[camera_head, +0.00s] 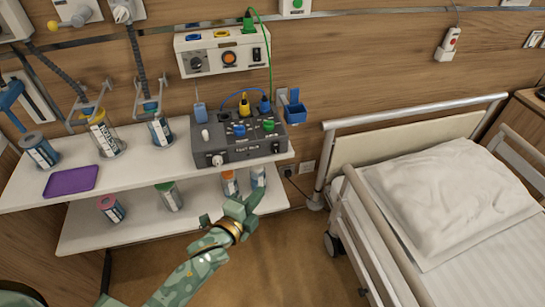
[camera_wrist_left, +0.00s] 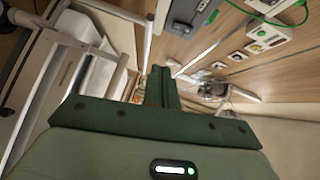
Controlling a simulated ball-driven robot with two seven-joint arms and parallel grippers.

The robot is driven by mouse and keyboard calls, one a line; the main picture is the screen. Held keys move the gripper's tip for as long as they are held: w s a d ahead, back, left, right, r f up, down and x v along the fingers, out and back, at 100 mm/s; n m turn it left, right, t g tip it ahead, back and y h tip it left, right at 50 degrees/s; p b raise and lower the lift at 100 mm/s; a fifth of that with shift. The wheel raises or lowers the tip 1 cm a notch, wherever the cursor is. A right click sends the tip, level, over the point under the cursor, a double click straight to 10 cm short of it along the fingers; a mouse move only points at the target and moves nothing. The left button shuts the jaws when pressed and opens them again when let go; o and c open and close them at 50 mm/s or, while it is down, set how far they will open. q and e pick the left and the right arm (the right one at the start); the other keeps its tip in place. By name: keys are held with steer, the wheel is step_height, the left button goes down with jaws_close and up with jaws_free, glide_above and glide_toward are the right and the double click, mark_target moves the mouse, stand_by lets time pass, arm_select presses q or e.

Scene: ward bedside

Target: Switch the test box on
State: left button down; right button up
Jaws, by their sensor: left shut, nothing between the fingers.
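The test box (camera_head: 240,153) is a dark grey box on the upper white shelf. Its top carries blue and green knobs, a small white lever and plugged-in blue and yellow connectors. A pale round knob is on its front left, and a small dark element is on its front right, too small to read. My left gripper (camera_head: 256,198) is shut and empty, below and in front of the box's right end, apart from it. Its closed fingers (camera_wrist_left: 162,86) also show in the left wrist view. My right gripper is not in view.
The upper shelf (camera_head: 140,172) also holds several jars and a purple tray (camera_head: 71,181). The lower shelf (camera_head: 145,227) holds more jars, some close to my left gripper. A wall panel (camera_head: 222,51) hangs above the box. A railed bed (camera_head: 440,195) stands at right.

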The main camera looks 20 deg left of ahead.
arm_select(q)
steer(key=shift+w+r, duration=0.2)
steer(key=shift+r, duration=0.65)
steer(key=b, duration=0.3)
glide_toward(279, 151)
steer(key=w+d, duration=0.3)
steer(key=d, duration=0.1)
steer(key=w+a, duration=0.1)
steer(key=w+a+f, duration=0.1)
steer(key=shift+w+a+b, duration=0.3)
steer(key=shift+w+b, duration=0.1)
steer(key=shift+a, duration=0.1)
